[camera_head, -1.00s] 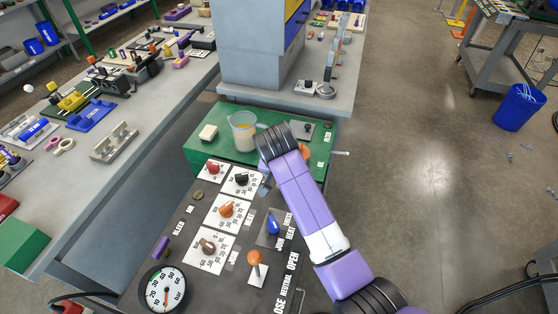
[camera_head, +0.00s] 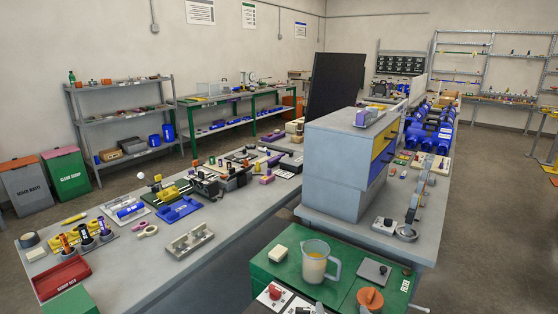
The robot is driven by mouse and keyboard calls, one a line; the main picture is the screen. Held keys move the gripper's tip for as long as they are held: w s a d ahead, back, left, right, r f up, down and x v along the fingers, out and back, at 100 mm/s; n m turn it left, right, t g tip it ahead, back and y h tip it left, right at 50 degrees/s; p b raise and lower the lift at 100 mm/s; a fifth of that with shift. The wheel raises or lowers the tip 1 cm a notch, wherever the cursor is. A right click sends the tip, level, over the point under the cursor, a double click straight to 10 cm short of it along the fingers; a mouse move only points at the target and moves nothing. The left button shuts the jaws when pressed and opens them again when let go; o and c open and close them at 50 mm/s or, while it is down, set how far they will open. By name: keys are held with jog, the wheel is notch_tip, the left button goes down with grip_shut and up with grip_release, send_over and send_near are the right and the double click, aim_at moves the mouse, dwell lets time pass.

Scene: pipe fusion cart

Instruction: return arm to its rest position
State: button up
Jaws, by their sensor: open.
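My arm and gripper are not in the head view now. The green-topped cart (camera_head: 259,264) shows at the bottom, with only the far edge of its dark control panel in view. A red knob (camera_head: 275,291) on a white dial plate shows at the bottom edge. The gauge and levers are out of view.
A long grey bench (camera_head: 141,272) with tools and a red tray (camera_head: 62,279) runs along the left. A grey cabinet (camera_head: 335,165) stands on the bench behind the cart. Shelves (camera_head: 120,115) and bins (camera_head: 66,173) line the back wall.

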jog(key=s+d+r+b, duration=0.1)
jog(key=s+d, duration=0.1)
jog(key=s, duration=2)
jog(key=s+d+r+n+t+b, duration=0.1)
jog(key=s+d, duration=0.2)
jog(key=s, duration=1.9)
jog(key=shift+r+b, duration=0.25)
jog(key=shift+b, duration=0.05)
